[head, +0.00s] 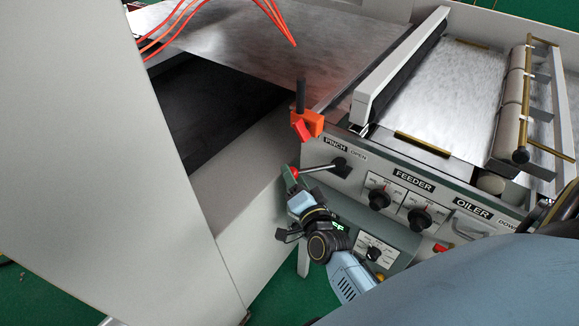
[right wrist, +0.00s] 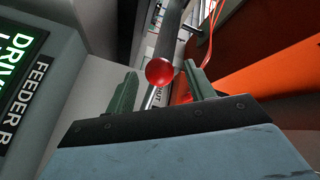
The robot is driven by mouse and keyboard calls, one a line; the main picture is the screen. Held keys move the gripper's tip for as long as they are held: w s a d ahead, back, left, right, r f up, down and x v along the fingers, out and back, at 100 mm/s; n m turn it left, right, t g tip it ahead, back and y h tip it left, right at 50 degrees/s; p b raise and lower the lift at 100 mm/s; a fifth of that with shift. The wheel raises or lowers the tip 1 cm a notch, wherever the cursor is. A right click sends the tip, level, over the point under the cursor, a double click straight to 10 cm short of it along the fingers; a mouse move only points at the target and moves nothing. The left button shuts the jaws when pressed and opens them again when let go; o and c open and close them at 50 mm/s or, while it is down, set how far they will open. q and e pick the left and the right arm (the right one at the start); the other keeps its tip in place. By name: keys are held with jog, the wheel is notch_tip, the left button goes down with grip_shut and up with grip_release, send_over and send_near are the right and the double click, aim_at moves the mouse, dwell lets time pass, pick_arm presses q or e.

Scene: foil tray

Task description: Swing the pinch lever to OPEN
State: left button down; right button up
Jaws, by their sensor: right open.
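The pinch lever (head: 318,169) is a thin metal rod on the front panel, under the PINCH and OPEN labels (head: 345,149). It points left from its dark pivot and ends in a red ball knob (head: 292,172). My right gripper (head: 294,183) is at the knob end, its jaws open. In the right wrist view the red knob (right wrist: 159,72) shows between the two green fingers of my right gripper (right wrist: 161,82), with gaps on both sides. The rod runs behind the knob. I cannot tell how deep the knob lies between the fingers. My left gripper is not in view.
An orange bracket (head: 307,123) with a black post stands just above the lever. Dark knobs (head: 379,199) and the FEEDER label (head: 413,180) are to the right. A large pale panel (head: 100,150) fills the left. Orange hoses (head: 190,20) hang at the top.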

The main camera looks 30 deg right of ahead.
jog(key=shift+w+d, duration=0.25)
jog(key=shift+w, duration=0.8)
jog(key=shift+w+d, duration=0.2)
jog(key=shift+w, duration=0.8)
jog(key=shift+c, duration=0.2)
grip_shut()
